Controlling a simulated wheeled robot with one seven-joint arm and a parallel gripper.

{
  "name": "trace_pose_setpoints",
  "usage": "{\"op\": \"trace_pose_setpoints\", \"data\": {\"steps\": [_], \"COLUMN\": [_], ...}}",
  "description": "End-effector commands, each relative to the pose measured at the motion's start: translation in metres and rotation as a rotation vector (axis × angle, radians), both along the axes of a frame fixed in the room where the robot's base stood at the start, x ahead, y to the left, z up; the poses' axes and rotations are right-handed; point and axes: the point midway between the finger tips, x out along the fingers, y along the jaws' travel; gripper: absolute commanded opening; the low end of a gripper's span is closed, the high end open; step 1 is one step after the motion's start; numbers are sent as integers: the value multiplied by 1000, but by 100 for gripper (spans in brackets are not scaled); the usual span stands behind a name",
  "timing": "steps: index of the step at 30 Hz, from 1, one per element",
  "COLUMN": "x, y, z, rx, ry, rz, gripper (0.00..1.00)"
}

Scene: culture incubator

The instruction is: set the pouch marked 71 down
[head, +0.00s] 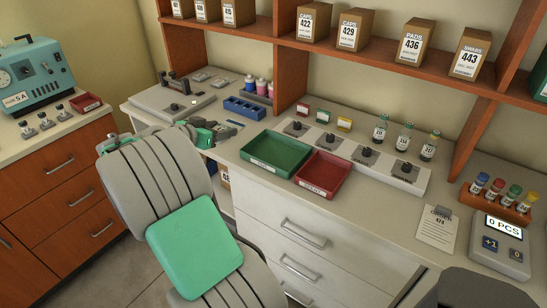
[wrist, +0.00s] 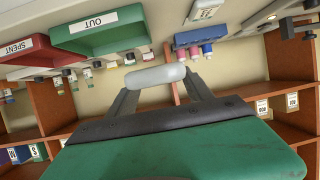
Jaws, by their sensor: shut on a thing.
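My gripper (wrist: 156,78) is shut on a pale, rounded thing (wrist: 155,76), seen edge-on between the fingertips in the wrist view; I take it for the pouch, but no number shows on it. In the head view my gripper (head: 222,132) is over the counter, left of the green tray (head: 247,154), and the held thing is too small there to make out. The green tray, marked OUT in the wrist view (wrist: 135,38), looks empty. A small labelled thing (wrist: 207,10) lies on the counter beside it; its marking is unreadable.
A red SPENT tray (head: 329,196) adjoins the green tray. A blue rack (head: 245,111) and bottles (head: 261,87) stand behind my gripper. A pale strip with dark-knobbed stations (head: 393,178) runs behind the trays. A clipboard (head: 437,230) and counter display (head: 500,247) are at the right.

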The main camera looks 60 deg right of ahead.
Motion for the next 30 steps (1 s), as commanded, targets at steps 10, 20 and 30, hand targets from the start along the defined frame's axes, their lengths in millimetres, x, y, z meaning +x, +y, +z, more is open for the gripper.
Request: {"op": "trace_pose_setpoints", "data": {"steps": [10, 20, 30], "x": [-59, -111, -122], "y": [-50, -97, -108], "z": [-16, -76, -123], "rx": [0, 0, 1], "ry": [3, 3, 4], "rz": [-72, -66, -61], "gripper": [13, 13, 13]}}
